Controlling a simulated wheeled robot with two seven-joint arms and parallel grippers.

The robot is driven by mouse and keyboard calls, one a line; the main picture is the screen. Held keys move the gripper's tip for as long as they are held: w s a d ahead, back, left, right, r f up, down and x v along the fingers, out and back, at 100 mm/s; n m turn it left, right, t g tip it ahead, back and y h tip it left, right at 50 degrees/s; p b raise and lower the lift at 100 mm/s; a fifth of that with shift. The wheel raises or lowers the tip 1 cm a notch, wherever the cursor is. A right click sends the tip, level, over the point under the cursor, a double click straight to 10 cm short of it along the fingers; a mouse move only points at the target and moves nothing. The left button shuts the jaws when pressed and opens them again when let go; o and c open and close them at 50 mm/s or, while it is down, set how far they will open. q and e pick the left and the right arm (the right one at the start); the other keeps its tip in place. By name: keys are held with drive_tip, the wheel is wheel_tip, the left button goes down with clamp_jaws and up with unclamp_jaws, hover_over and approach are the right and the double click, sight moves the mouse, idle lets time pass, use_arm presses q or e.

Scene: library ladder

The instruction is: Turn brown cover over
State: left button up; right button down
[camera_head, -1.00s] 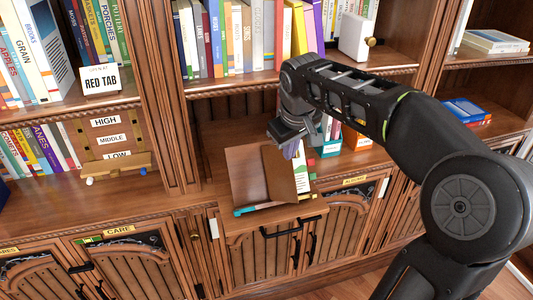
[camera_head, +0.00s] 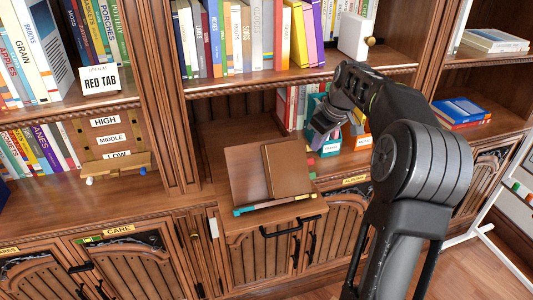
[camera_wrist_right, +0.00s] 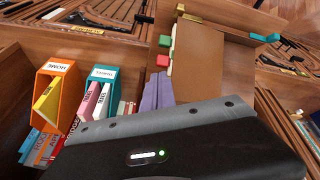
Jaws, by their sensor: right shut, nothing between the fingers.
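The brown cover (camera_head: 288,168) lies on the right part of the sloped wooden stand (camera_head: 247,172), and no white page shows beside it in the head view. In the right wrist view the brown cover (camera_wrist_right: 202,62) has green, red and white tabs along its left edge. My right gripper (camera_head: 322,140) is up and to the right of the cover, apart from it, in front of the lower shelf. Its fingers (camera_wrist_right: 157,93) are together and empty in the wrist view. My left gripper is not in view.
Orange (camera_wrist_right: 52,95) and teal (camera_wrist_right: 102,88) boxes labelled HOME and TRAVEL hold booklets on the shelf close to my right gripper. Cabinet doors with black handles (camera_head: 281,229) are below.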

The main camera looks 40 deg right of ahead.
drive_tip(key=shift+w+d+f, duration=0.9)
drive_tip(key=shift+w+d, duration=0.05)
drive_tip(key=shift+w+a, duration=0.1)
drive_tip(key=shift+a, duration=0.05)
drive_tip(key=shift+w+a, duration=0.35)
drive_tip(key=shift+a, duration=0.3)
